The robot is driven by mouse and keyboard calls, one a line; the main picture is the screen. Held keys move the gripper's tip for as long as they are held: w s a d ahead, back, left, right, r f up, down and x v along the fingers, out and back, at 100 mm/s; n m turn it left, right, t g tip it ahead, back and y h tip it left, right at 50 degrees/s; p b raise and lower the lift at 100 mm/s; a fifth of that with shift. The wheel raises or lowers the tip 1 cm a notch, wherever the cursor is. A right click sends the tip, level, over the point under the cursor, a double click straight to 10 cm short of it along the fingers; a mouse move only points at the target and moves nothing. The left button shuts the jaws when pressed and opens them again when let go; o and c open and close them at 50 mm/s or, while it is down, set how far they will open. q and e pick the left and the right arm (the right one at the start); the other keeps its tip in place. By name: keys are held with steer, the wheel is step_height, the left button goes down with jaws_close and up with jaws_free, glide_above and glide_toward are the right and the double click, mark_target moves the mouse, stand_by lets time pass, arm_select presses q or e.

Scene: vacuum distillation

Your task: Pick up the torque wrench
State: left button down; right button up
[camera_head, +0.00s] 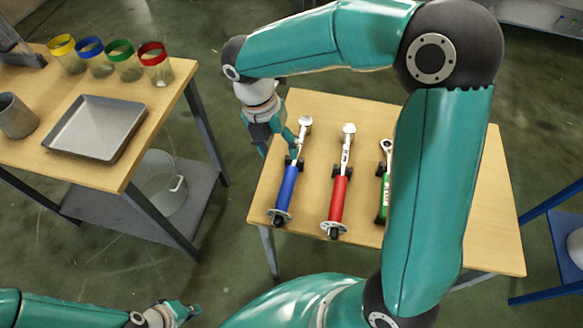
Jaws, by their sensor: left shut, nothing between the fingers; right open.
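Several torque wrenches lie side by side on the wooden table (445,238). One has a blue handle (286,190), one a red handle (338,197), and one a green handle (384,192) that my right arm partly covers. Each has a metal ratchet head at its far end and rests on small dark supports. My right gripper (278,149) points down at the left edge of the table, just left of the blue wrench's upper shaft. It is open and holds nothing; whether it touches the wrench cannot be told. My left gripper (187,311) is low at the bottom left, shut and empty, away from the wrenches.
On the left table stand jars with yellow (61,46), blue (90,49), green (121,52) and red (154,57) rims, a grey tray (133,125) and a metal cup (17,116). A bucket (160,185) sits below. A blue frame (555,225) stands right.

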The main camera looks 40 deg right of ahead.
mark_target(290, 170)
steer(key=f, duration=0.5)
steer(key=shift+s+d, duration=0.35)
steer(key=shift+d, duration=0.05)
steer(key=shift+s+d+f+b, duration=0.1)
steer(key=shift+s+d+f, duration=0.1)
steer(key=shift+f, duration=0.7)
steer(key=shift+s+d+f+b, duration=0.1)
steer(key=shift+s+d+f, duration=0.15)
steer(key=shift+f, duration=0.6)
steer(key=shift+s+d+f+b, duration=0.1)
steer(key=shift+s+d+f, duration=0.1)
steer(key=shift+f, duration=0.7)
jaws_close()
steer(key=shift+r, duration=0.1)
